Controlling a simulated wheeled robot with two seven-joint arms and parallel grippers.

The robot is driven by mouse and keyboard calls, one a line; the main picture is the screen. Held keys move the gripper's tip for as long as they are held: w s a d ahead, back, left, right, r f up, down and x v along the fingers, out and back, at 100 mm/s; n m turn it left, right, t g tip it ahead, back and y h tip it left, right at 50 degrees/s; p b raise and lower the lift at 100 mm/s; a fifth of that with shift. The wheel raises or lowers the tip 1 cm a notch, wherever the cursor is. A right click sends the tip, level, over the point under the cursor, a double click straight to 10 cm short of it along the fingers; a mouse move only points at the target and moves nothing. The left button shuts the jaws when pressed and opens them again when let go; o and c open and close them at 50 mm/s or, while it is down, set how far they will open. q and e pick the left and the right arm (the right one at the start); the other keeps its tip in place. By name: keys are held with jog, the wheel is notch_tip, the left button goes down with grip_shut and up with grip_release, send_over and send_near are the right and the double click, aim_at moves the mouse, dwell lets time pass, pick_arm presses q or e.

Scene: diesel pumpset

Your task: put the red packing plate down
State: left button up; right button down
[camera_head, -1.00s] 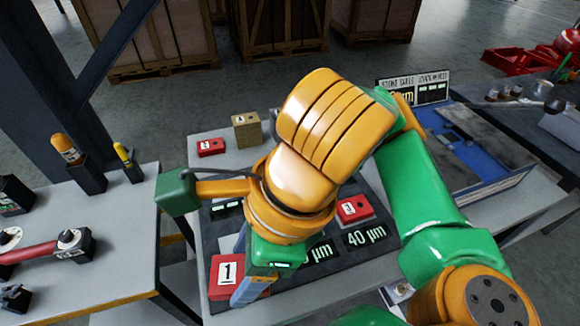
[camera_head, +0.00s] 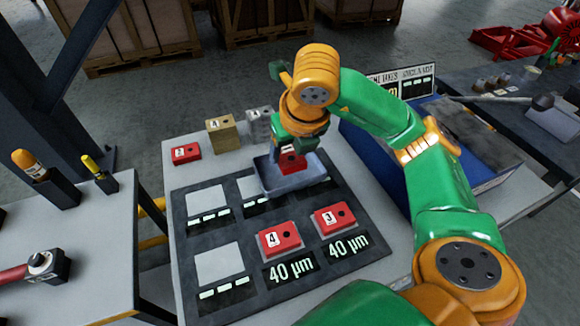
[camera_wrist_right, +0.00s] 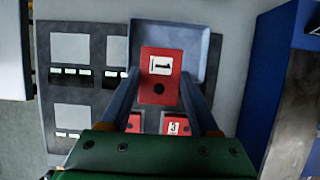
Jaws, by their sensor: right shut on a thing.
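My right gripper (camera_head: 297,152) is shut on a red plate (camera_head: 291,162) with a black hole. In the wrist view the plate (camera_wrist_right: 158,92) shows a white label marked 1, between the two fingers. The plate is over a shallow blue-grey tray (camera_head: 268,181) at the back right of the dark mat. I cannot tell whether it touches the tray floor. Red plates marked 4 (camera_head: 281,240) and 3 (camera_head: 336,218) lie on the mat, above "40 µm" displays. My left gripper is not in view.
Another red plate (camera_head: 186,153), a tan block (camera_head: 221,134) and a grey block (camera_head: 258,126) stand at the table's back. Pale squares (camera_head: 219,263) on the mat's left are bare. A blue-edged bench (camera_head: 378,175) stands close on the right.

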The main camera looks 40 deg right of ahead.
aim_at(290, 154)
jog(key=w+f, duration=0.1)
jog(key=w+d+f, duration=0.1)
jog(key=f, duration=0.1)
jog(key=w+d+f, duration=0.1)
jog(key=f, duration=0.1)
jog(key=shift+w+d+f, duration=0.1)
jog(key=shift+w+d, duration=0.05)
jog(key=shift+w, duration=0.1)
notch_tip(290, 154, down, 3)
jog(key=shift+w+d+r, duration=0.1)
jog(key=shift+d, duration=0.05)
jog(key=shift+f, duration=0.3)
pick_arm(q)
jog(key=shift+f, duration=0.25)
pick_arm(e)
jog(key=shift+w, duration=0.1)
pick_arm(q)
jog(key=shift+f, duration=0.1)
pick_arm(e)
jog(key=shift+f, duration=0.15)
jog(key=shift+f, duration=0.1)
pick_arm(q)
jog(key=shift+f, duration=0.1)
pick_arm(e)
jog(key=shift+c, duration=0.6)
grip_release()
jog(key=shift+r, duration=0.2)
